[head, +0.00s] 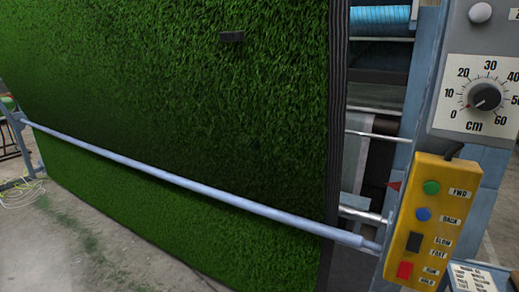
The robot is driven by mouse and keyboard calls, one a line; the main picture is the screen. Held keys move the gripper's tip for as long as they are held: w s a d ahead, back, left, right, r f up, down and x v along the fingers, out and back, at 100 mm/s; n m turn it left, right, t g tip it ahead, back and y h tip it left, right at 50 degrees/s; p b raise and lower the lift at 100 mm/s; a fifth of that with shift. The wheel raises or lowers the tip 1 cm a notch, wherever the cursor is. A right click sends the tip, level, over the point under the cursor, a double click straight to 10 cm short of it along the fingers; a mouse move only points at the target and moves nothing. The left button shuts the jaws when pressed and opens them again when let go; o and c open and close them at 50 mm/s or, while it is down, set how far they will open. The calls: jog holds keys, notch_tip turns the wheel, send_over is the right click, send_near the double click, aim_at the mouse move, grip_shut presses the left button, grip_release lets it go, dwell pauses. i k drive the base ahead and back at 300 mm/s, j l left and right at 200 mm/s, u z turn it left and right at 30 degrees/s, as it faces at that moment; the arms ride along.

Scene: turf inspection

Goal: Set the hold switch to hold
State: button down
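I cannot tell from this view which way the rocker is tipped. Above it are a black SLOW/FAST rocker (414,242), a blue BACK button (423,214) and a green FWD button (431,187). My gripper is not in view.
A dial in cm (485,96), its pointer near 0, is above the yellow box. A printed card (472,279) is below right. Green turf (170,90) hangs at left, crossed by a long metal bar (190,184). A small dark block (232,37) is against the turf.

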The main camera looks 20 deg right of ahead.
aim_at(404, 268)
jog(key=z, duration=0.4)
jog(key=l+z, duration=0.1)
jog(key=z, duration=0.3)
jog(key=i+z, duration=0.1)
jog(key=z, duration=0.7)
